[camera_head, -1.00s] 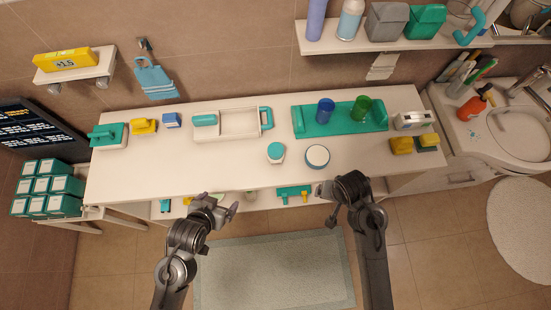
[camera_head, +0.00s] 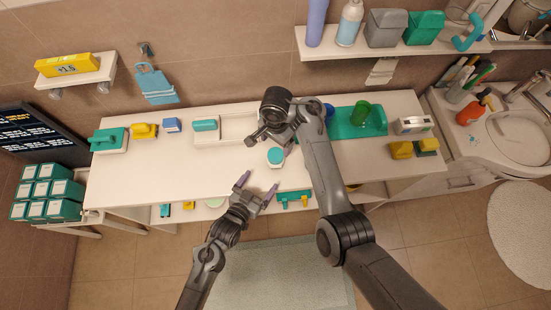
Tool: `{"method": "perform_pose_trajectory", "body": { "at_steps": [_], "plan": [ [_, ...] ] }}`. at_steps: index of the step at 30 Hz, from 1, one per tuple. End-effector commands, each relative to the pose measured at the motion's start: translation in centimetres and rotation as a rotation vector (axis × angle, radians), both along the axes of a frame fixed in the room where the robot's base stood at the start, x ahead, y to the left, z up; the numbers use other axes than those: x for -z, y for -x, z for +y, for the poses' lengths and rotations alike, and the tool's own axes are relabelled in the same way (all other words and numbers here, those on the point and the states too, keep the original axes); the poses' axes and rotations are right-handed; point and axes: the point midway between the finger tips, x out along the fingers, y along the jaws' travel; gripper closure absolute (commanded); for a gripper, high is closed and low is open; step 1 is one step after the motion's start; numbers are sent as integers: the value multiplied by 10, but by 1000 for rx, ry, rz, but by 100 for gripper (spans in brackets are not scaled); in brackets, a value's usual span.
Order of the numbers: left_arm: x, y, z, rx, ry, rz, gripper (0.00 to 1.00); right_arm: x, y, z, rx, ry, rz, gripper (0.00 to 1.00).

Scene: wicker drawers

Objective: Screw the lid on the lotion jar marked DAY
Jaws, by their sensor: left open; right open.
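No DAY marking is readable, so I cannot tell jar from lid. My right gripper (camera_head: 268,140) is open, just behind the teal-and-white container, apart from it as far as I can see. My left gripper (camera_head: 257,186) is open and empty at the counter's front edge, in front of that container.
A white tray (camera_head: 238,128) with a teal piece sits behind. A teal tray (camera_head: 345,130) holds a green cup (camera_head: 361,113) and a partly hidden blue cup (camera_head: 329,111). Yellow blocks (camera_head: 401,149) stand at the right. The counter's left front is clear.

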Motion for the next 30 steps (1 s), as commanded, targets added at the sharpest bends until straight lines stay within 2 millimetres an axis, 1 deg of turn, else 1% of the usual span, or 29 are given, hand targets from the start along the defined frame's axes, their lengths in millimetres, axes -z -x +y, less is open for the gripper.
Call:
{"method": "perform_pose_trajectory", "body": {
  "at_steps": [12,17,23,30],
  "plan": [
    [0,0,-1,2,4,-6,5,-2,-1,2,3,2,-1,17],
    [2,-5,-4,2,5,-5,5,-2,-1,2,3,2,-1,17],
    [7,-25,-14,1,6,-7,5,-2,-1,2,3,2,-1,17],
    [20,-57,-30,2,4,-5,5,-2,-1,2,3,2,-1,17]
  ]
}}
